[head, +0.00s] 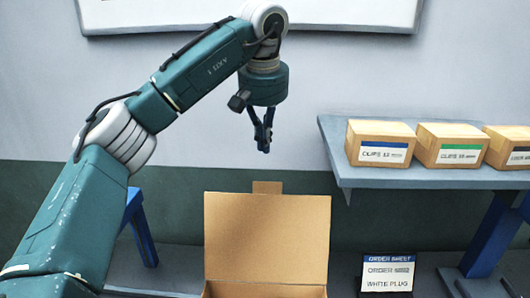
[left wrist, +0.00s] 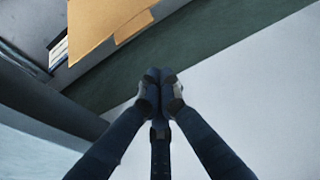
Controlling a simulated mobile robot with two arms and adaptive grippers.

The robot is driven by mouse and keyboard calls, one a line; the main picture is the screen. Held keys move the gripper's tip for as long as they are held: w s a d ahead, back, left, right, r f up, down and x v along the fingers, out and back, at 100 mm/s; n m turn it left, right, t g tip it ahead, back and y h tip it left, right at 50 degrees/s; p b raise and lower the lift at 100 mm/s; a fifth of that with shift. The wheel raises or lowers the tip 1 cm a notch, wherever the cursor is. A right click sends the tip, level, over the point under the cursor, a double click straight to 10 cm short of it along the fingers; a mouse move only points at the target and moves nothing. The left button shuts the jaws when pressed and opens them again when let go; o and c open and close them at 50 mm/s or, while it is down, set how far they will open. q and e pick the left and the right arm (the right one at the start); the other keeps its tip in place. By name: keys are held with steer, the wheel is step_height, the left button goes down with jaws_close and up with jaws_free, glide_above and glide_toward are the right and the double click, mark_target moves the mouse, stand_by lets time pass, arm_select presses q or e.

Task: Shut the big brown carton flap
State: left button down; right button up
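The big brown carton (head: 265,291) stands at the bottom middle of the head view, mostly cut off by the frame. Its flap (head: 267,238) stands upright and open at the back, with a small tab (head: 267,187) on its top edge. My left gripper (head: 264,147) hangs above the flap, fingers pointing down, apart from it. In the left wrist view its fingertips (left wrist: 160,84) meet with nothing between them. The tan flap (left wrist: 100,28) also shows there at the upper left. My right gripper is not in view.
A grey-blue shelf (head: 430,178) at the right holds several small labelled boxes, such as the blue-striped one (head: 379,143). An order sheet sign (head: 387,271) reading "white plug" stands right of the carton. The space between gripper and flap is clear.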

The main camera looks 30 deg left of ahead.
arm_select(q)
step_height(320, 180, down, 7)
steer(key=s+p, duration=0.1)
steer(key=p, duration=0.3)
steer(key=shift+s+d+f, duration=0.2)
steer(key=shift+s+d, duration=0.15)
steer(key=shift+d, duration=0.1)
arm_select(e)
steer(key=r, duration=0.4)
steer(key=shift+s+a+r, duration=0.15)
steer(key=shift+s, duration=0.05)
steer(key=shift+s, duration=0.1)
